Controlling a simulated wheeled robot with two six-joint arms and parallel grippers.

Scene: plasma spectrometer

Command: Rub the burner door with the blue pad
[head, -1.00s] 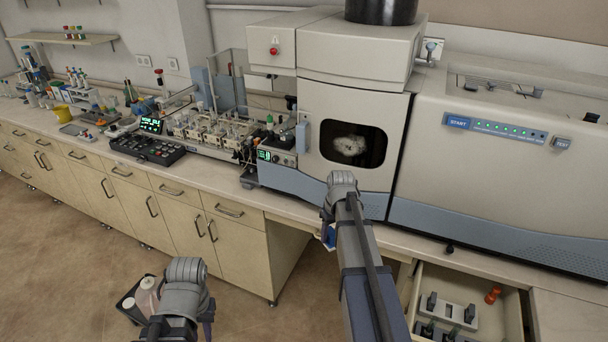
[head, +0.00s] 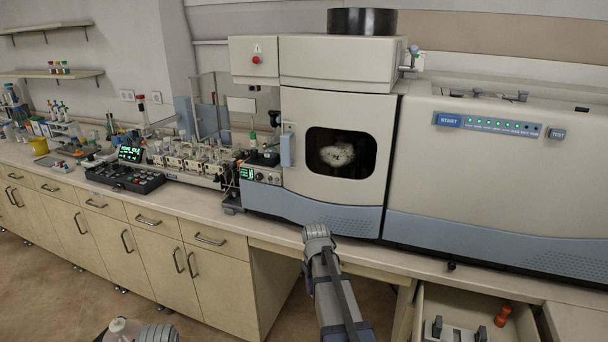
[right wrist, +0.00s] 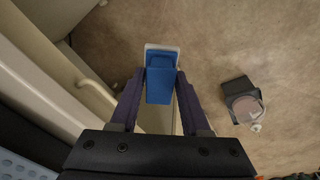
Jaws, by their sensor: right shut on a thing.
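The burner door (head: 335,108) is the pale front panel of the spectrometer. It is closed and has a dark window with a whitish smudge (head: 337,155). The blue pad (right wrist: 161,80) has a white backing at its far end. My right gripper (right wrist: 160,92) is shut on the pad, over the floor beside the bench front. In the head view my right arm is low, in front of the bench edge below the door, and hides its gripper and the pad. The pad is apart from the door. Only a link of my left arm shows at the bottom left; its gripper is out of view.
An open drawer (head: 465,300) with dark-handled items and an orange piece is at the lower right. A blue handle (head: 286,150) is at the door's left edge. A small control box (head: 262,172) and glassware crowd the bench to the left. A dark floor container (right wrist: 240,92) holds a bottle.

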